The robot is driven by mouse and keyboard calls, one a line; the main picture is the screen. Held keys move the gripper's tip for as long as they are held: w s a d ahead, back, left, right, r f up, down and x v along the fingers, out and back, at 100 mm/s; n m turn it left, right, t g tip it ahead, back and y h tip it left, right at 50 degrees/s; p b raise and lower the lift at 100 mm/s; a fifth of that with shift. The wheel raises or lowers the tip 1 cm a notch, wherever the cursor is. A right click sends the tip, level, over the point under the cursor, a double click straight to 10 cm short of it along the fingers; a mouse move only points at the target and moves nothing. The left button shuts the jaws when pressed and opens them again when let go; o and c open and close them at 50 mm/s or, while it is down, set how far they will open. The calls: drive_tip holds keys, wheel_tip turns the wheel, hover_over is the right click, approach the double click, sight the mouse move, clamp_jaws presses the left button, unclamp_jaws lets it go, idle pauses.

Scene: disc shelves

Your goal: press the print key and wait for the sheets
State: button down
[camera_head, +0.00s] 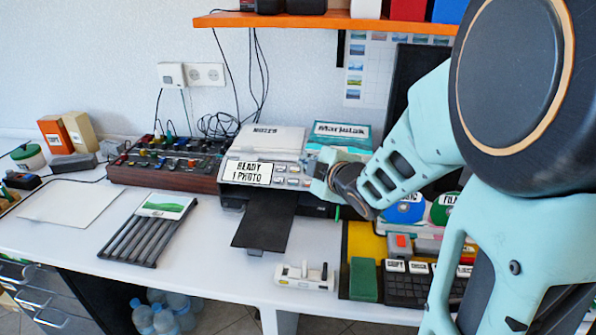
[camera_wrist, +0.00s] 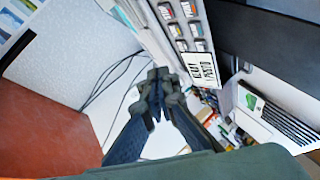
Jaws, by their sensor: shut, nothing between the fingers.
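The printer (camera_head: 233,192) stands on the white desk. Its display (camera_head: 246,172) reads "READY 1 PHOTO", and small keys (camera_head: 292,176) sit to the right of it. A dark output tray (camera_head: 265,222) sticks out in front, with no sheet showing on it. In the wrist view the display (camera_wrist: 201,70) and the keys (camera_wrist: 190,28) are to the right of my fingers. I cannot tell which key is the print key. My gripper (camera_wrist: 159,82) is shut and empty, apart from the keys in that picture. In the head view my wrist is beside the printer's right end, and my fingertips are hard to make out.
A mixer (camera_head: 170,160) with knobs stands left of the printer, and a dark slotted rack (camera_head: 147,232) lies in front. An orange shelf (camera_head: 300,20) hangs above. Discs (camera_head: 404,210) and a black keypad (camera_head: 405,287) are on the right. Cables hang behind.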

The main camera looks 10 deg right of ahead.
sight(308, 183)
drive_tip(key=shift+f, duration=0.1)
drive_tip(key=w+d+f+b, duration=0.1)
drive_tip(key=w+f+b, duration=0.3)
drive_tip(key=f, duration=0.3)
drive_tip(key=shift+d+f+b, duration=0.2)
drive_tip(key=shift+f+b, duration=0.1)
drive_tip(key=shift+b, duration=0.6)
drive_tip(key=shift+w+f, duration=0.1)
idle(0.6)
drive_tip(key=shift+w+f+b, duration=0.15)
drive_tip(key=shift+f+b, duration=0.1)
drive_tip(key=shift+b, duration=0.2)
drive_tip(key=shift+w+d+f+b, duration=0.1)
drive_tip(key=shift+w+f+b, duration=0.1)
drive_tip(key=shift+f+b, duration=0.25)
idle(0.4)
drive_tip(key=shift+r, duration=0.1)
drive_tip(key=shift+s+r+p, duration=0.4)
drive_tip(key=shift+r+p, duration=0.05)
drive_tip(key=shift+r, duration=0.25)
